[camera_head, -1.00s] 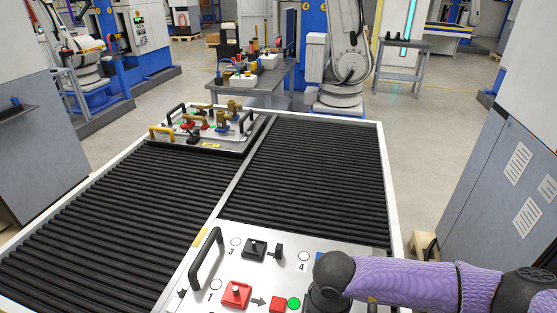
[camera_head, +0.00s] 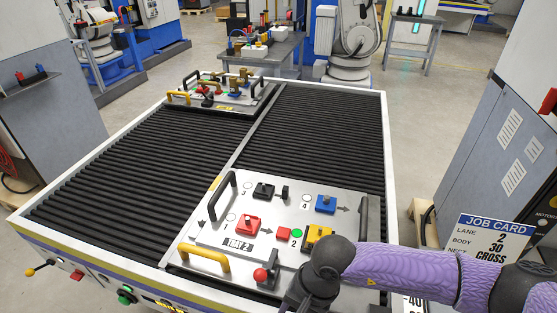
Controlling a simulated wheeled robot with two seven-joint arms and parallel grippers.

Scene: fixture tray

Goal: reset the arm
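My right arm (camera_head: 420,270), in a purple sleeve, comes in from the right edge. Its black wrist end lies over the front right corner of the near fixture tray (camera_head: 215,238). The fingertips of my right gripper cannot be made out, so its opening is unclear. My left arm is not in view. The near tray holds a red block (camera_head: 248,224), a black block (camera_head: 263,190), a blue block (camera_head: 326,203) and a yellow block (camera_head: 316,238). The yellow block is partly hidden by my wrist. A red ball knob (camera_head: 261,275) stands at the tray's front edge, beside my wrist.
The roller table (camera_head: 130,150) has wide bare rollers left and behind. A second tray (camera_head: 238,99) with clamps sits at the far end. A job card (camera_head: 494,240) stands at the right. A grey cabinet (camera_head: 500,150) borders the right side.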

